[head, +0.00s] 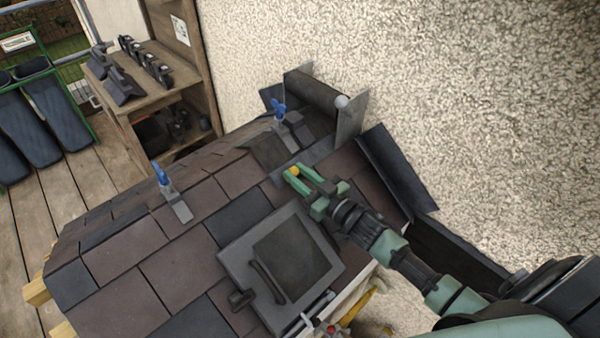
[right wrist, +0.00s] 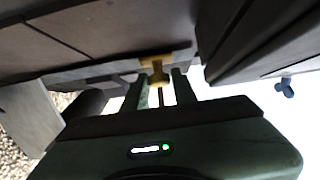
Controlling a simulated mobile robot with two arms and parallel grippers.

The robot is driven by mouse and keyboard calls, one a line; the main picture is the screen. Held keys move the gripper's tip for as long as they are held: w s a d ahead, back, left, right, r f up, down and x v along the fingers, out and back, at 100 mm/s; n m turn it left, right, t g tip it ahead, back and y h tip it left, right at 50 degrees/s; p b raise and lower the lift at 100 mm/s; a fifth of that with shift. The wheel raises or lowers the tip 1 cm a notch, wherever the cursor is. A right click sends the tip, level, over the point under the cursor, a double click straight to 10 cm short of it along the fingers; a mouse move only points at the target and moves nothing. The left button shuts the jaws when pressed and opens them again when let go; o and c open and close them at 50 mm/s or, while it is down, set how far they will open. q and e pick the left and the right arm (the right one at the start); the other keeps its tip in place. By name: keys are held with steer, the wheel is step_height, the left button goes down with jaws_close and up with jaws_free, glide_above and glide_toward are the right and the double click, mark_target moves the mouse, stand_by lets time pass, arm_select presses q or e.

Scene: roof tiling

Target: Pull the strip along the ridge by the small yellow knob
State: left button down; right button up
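The small yellow knob (head: 294,171) shows at the tips of my right gripper (head: 303,180), over the tiled roof. In the right wrist view the yellow knob (right wrist: 157,74) sits between the two green fingers (right wrist: 161,88), with light gaps beside its stem. The fingers stand apart around it, and I see no clear grip on it. A flat grey strip (head: 318,150) lies on the roof just beyond the fingertips; whether the knob is fixed to it I cannot tell. My left gripper is not in view.
Two blue-handled brackets stand on the roof, one near the left edge (head: 178,207) and one farther back (head: 290,130). A framed roof hatch (head: 232,262) lies below my right gripper. A rough wall (head: 470,110) rises at the right. A wooden shelf (head: 135,110) stands back left.

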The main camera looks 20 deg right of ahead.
steer(key=shift+o, duration=1.3)
steer(key=shift+s+f, duration=0.1)
steer(key=shift+s, duration=0.05)
steer(key=b+v, duration=0.2)
steer(key=v, duration=0.4)
steer(key=shift+s+d, duration=0.3)
steer(key=shift+s, duration=0.35)
